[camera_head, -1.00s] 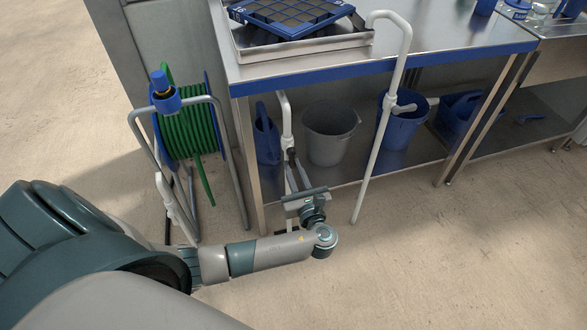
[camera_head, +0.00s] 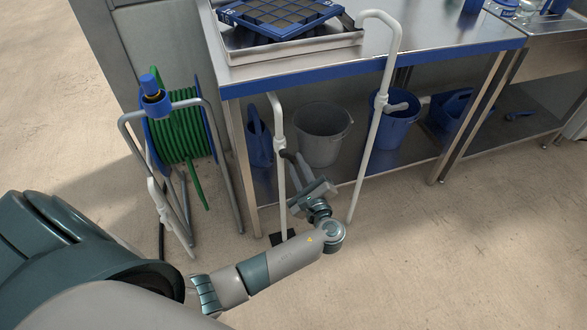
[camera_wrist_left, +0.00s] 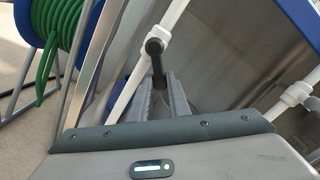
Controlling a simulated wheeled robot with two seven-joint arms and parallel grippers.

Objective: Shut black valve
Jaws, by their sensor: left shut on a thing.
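The black valve handle (camera_head: 289,157) sits on a white standing pipe (camera_head: 280,185) in front of the bench. It also shows at the top middle of the left wrist view (camera_wrist_left: 156,60), where it joins the white pipe (camera_wrist_left: 172,18). My left gripper (camera_head: 297,165) is at the handle, to the right of the pipe, with its fingers tilted up and left. In the left wrist view the grey fingers (camera_wrist_left: 160,88) are shut on the handle's lower end. The fingertips hide part of the handle. My right gripper is not in view.
A green hose reel (camera_head: 180,135) stands left of the pipe. A second white pipe (camera_head: 374,130) rises close on the right. Behind are a grey bucket (camera_head: 322,140) and a blue bucket (camera_head: 392,132) on the bench's lower shelf. Floor in front is clear.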

